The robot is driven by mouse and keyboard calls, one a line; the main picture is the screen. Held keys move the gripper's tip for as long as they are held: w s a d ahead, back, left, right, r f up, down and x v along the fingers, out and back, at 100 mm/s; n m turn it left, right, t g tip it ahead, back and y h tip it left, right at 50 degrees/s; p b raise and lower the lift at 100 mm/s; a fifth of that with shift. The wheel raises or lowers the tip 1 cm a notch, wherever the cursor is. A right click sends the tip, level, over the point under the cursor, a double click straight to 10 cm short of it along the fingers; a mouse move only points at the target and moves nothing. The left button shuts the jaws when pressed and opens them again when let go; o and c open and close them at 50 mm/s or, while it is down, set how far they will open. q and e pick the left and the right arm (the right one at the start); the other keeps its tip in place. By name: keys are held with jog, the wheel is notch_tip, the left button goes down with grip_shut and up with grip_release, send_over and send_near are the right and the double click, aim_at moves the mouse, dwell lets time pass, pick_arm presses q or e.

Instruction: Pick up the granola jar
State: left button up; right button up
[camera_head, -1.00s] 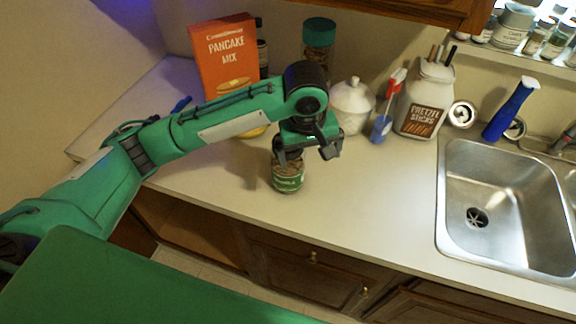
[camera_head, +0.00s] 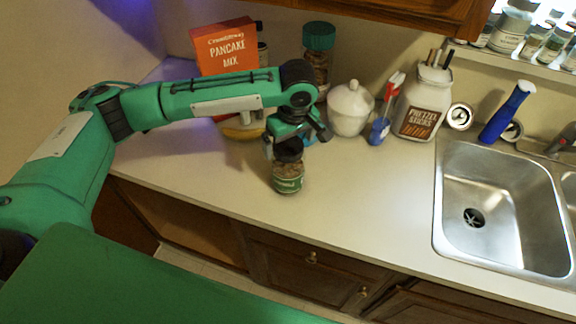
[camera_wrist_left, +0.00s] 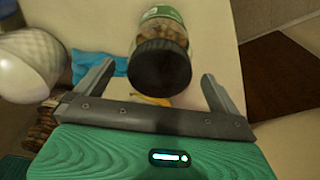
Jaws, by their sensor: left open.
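The granola jar (camera_head: 288,180) stands upright on the counter, in front of the pancake mix box. It has a green label, brown contents and a dark lid. My left gripper (camera_head: 295,142) is just above and behind the jar, its fingers spread around the lid area. In the left wrist view, the jar (camera_wrist_left: 163,22) lies ahead with its dark lid facing the open gripper (camera_wrist_left: 158,72), between the lines of the two fingers. I cannot tell whether a finger touches it. My right gripper is not in view.
Behind stand the pancake mix box (camera_head: 226,50), a teal-lidded jar (camera_head: 318,62), a white lidded bowl (camera_head: 350,110), a blue brush (camera_head: 379,130) and the pretzel jar (camera_head: 421,108). The sink (camera_head: 500,205) is at right. Counter right of the granola jar is clear.

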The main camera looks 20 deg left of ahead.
pick_arm(q)
jog(key=shift+a+f+p, duration=0.1)
jog(key=shift+f+p, duration=0.25)
jog(key=shift+f, duration=0.1)
jog(key=f, duration=0.1)
jog(key=f+p, duration=0.1)
jog(key=f, duration=0.1)
jog(key=shift+w+a+f+p, duration=0.2)
jog(key=shift+w+a+p, duration=0.05)
jog(key=shift+p, duration=0.15)
jog(key=shift+f, duration=0.6)
jog(key=c, duration=1.4)
jog(key=shift+w, duration=0.1)
jog(key=shift+c, duration=1.2)
jog(key=shift+r, duration=0.1)
